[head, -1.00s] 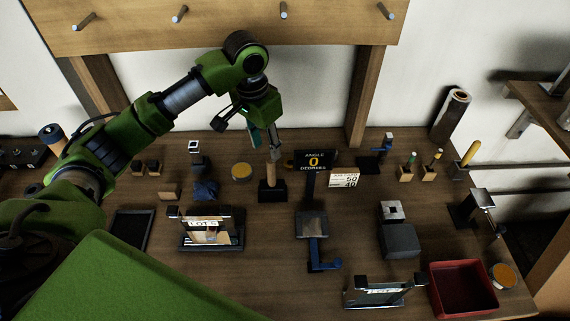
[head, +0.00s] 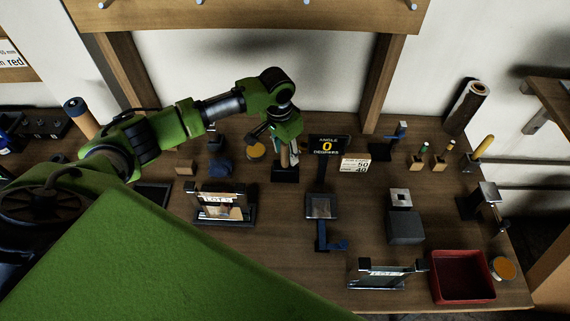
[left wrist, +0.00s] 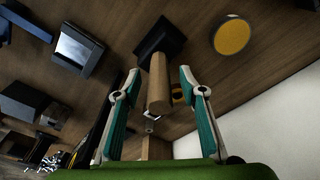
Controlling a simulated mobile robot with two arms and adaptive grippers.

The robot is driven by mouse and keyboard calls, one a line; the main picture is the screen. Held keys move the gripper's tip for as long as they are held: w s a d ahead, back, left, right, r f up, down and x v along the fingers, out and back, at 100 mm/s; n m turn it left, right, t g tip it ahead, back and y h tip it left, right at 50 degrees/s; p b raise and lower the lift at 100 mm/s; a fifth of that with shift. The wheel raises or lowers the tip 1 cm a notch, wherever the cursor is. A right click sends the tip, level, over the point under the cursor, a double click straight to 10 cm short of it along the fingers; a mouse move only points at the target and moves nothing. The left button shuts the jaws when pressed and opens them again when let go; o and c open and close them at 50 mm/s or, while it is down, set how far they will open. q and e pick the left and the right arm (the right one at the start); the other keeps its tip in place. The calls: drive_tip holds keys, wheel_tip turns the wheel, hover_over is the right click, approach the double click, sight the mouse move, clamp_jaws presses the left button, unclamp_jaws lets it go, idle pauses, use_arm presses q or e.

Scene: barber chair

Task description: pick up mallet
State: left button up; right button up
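The mallet (head: 285,174) stands on its dark block head on the wooden bench, with its round wooden handle pointing up. My left gripper (head: 284,148) is over the handle and hides its upper part in the head view. In the left wrist view, my left gripper (left wrist: 158,82) is open, with its two teal-padded fingers spread wide. The mallet handle (left wrist: 159,88) reaches between the fingers, with a gap on each side. The dark mallet head (left wrist: 158,38) rests on the bench beyond the fingertips. My right gripper is not in view.
A round orange-topped disc (head: 255,151) lies left of the mallet. A black angle sign (head: 328,148) stands close on its right. A framed block (head: 224,206) stands in front, left. A red tray (head: 461,278) is at front right. A wooden frame (head: 250,20) stands behind.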

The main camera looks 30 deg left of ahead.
use_arm(q)
drive_tip(key=shift+w+f, duration=0.1)
drive_tip(key=shift+f, duration=0.6)
clamp_jaws()
drive_tip(key=shift+r, duration=0.1)
drive_tip(key=shift+w+r, duration=0.1)
drive_tip(key=shift+r, duration=0.2)
wheel_tip(320, 180, up, 9)
drive_tip(key=shift+r+b, duration=0.1)
drive_tip(key=shift+b, duration=1)
drive_tip(key=shift+r, duration=0.1)
